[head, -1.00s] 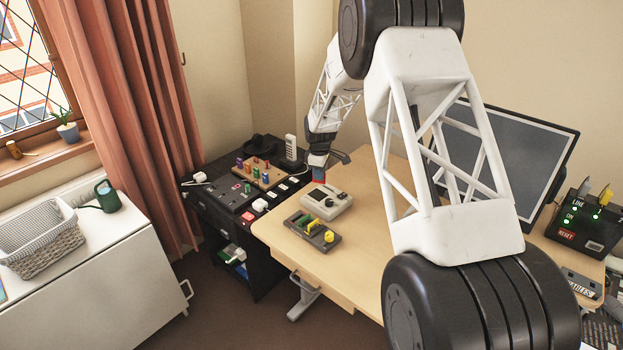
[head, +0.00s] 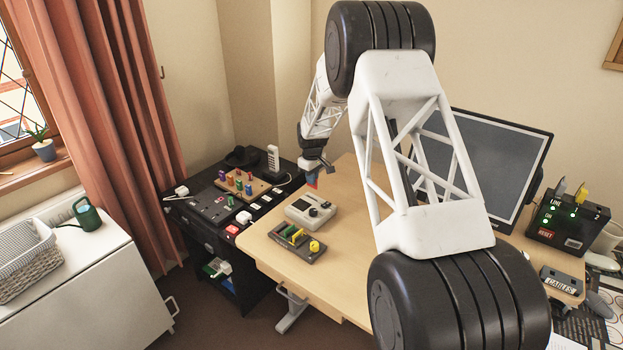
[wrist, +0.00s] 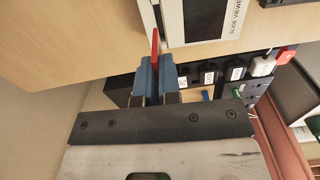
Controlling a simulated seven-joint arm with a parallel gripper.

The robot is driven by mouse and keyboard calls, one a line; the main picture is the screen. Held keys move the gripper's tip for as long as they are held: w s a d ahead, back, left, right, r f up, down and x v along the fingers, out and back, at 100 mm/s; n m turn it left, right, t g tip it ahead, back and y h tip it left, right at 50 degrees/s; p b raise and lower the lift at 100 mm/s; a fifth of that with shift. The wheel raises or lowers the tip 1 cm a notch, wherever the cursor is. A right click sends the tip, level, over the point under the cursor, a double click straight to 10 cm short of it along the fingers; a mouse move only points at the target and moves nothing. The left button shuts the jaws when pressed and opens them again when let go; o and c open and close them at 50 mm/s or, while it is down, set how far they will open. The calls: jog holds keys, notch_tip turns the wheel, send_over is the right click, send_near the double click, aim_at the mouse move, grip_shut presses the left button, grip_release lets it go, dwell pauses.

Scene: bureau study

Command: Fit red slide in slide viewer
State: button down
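My gripper (wrist: 160,80), with blue fingertips, is shut on the red slide (wrist: 155,45). The slide is thin, seen edge-on in the wrist view, and sticks out beyond the fingertips. In the head view the red slide (head: 313,183) shows just below my gripper (head: 314,172), above the far side of the slide viewer. The slide viewer (head: 298,211) is a pale grey box with dark knobs, lying on the desk. In the wrist view part of the slide viewer (wrist: 234,22) with its label shows right of the slide, apart from it. I cannot see its slot clearly.
A dark tray (head: 310,259) with yellow pieces sits at the desk's (head: 349,285) near left edge. A black cabinet top with a wooden peg block (head: 262,186) and sockets lies to the left. A monitor (head: 490,160) stands on the right.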

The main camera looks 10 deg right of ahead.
aim_at(312, 186)
jog(key=shift+f, duration=0.2)
jog(key=shift+f, duration=1.8)
jog(key=shift+f, duration=1.75)
dwell(0.4)
jog(key=c, duration=1)
grip_release()
jog(key=shift+r, duration=3.5)
